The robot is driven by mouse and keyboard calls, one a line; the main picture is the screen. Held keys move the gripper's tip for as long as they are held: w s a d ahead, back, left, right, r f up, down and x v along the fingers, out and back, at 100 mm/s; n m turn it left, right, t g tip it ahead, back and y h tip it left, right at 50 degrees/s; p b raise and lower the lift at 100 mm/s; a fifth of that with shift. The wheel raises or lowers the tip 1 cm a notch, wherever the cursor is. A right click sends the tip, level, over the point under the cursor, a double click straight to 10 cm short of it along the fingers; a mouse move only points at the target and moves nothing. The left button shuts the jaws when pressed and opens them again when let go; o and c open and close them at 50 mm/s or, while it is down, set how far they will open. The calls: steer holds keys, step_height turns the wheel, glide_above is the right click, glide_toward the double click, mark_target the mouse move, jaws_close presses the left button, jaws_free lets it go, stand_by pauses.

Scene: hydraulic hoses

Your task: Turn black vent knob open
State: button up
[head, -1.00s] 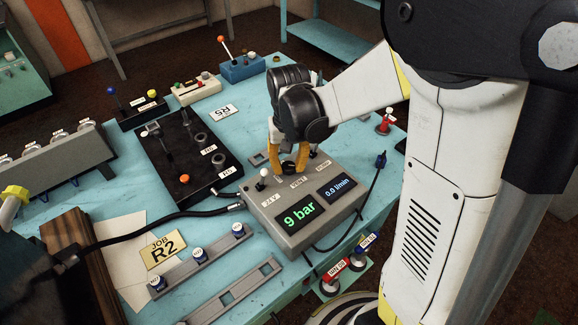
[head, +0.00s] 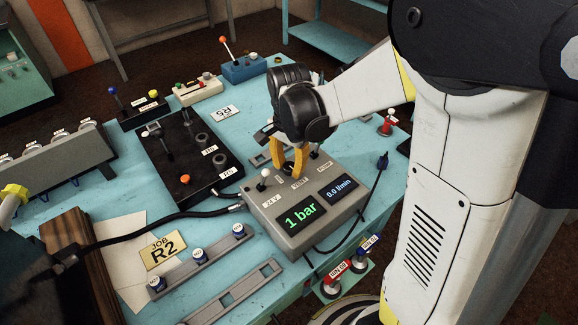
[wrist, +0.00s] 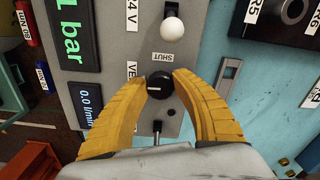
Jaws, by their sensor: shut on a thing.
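The black vent knob (wrist: 159,85) sits on the grey control box (head: 327,223), beside the SHUT print. A short pale mark on it lies about level in the wrist view. The yellow fingers of my gripper (wrist: 165,78) are closed around it, one on each side. In the head view my gripper (head: 292,164) points down at the box's back edge by the VENT label, and the fingers hide the knob.
A white-tipped lever (head: 264,176) stands on the box, left of my gripper. A black lever (wrist: 157,128) is on the knob's other side. A black hose (head: 170,218) runs to the box's left side. A black block with ports (head: 189,165) lies at left on the blue table.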

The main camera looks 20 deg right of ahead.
stand_by(0.4)
steer(key=o, duration=1.2)
step_height(320, 180, up, 12)
steer(key=n+t+b, duration=0.2)
steer(key=n+t, duration=0.1)
steer(key=n, duration=0.1)
glide_toward(289, 167)
steer(key=s+r, duration=0.2)
steer(key=s, duration=0.1)
steer(key=s+f+n+t+b, duration=0.2)
steer(key=s+f+n+t, duration=0.1)
steer(key=s+n, duration=0.3)
steer(key=shift+s+d+n+t, duration=0.2)
steer(key=shift+s+n+t, duration=0.15)
steer(key=shift+n+t, duration=0.25)
